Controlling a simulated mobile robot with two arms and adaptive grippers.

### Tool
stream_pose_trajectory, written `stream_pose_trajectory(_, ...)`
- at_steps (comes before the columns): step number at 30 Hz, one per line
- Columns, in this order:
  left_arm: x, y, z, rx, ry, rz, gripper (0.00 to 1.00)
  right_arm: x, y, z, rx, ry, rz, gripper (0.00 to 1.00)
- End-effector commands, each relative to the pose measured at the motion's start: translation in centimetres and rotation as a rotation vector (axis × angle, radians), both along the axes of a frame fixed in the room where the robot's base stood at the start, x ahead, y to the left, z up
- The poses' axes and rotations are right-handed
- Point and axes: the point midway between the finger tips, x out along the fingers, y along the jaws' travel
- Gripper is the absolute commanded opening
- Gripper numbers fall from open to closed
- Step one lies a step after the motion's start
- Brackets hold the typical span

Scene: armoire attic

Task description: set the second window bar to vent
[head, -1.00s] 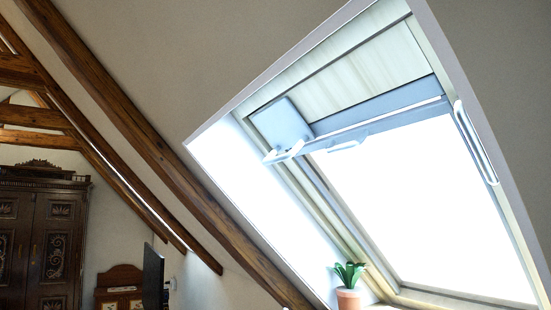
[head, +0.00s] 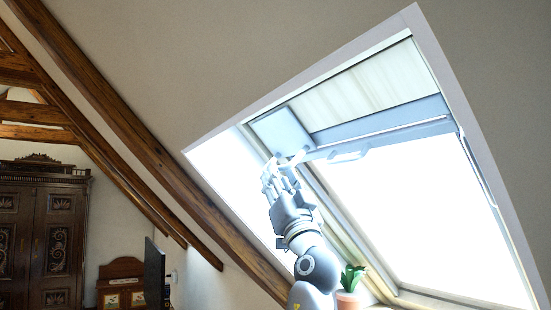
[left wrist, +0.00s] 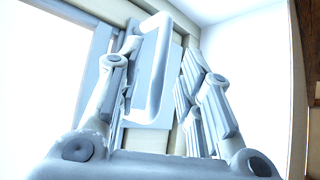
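Another pale handle piece (head: 298,156) shows at the bar's left end, beside my left gripper (head: 274,168). In the left wrist view a pale loop handle (left wrist: 150,70) stands between the spread fingers of my left gripper (left wrist: 160,85), with gaps on both sides. I cannot tell which bar this loop belongs to. A thin handle (head: 474,160) shows at the window's right side. My right gripper is not in view.
A potted plant (head: 350,285) stands on the sill, close to my left arm. A wooden beam (head: 165,170) slopes down left of the window. A dark carved armoire (head: 45,235) and a small cabinet (head: 122,283) stand at the far left.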

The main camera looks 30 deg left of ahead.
Motion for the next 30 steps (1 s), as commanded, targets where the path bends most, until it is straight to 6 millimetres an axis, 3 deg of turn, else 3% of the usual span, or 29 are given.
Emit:
stream_pose_trajectory(1,0.4,0.6,1.2,0.000,0.001,0.002,0.34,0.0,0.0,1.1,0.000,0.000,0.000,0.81)
stream_pose_trajectory(6,1.4,1.6,2.3,0.001,0.001,0.001,0.34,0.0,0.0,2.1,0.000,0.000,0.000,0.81)
stream_pose_trajectory(19,1.9,2.1,2.6,0.000,0.000,0.000,0.34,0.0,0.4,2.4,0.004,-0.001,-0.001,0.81)
stream_pose_trajectory(27,1.9,2.1,2.6,0.000,0.001,-0.001,0.00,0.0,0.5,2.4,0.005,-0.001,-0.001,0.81)
stream_pose_trajectory(30,1.9,2.1,2.6,0.000,0.001,-0.001,0.00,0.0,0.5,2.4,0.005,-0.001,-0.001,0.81)
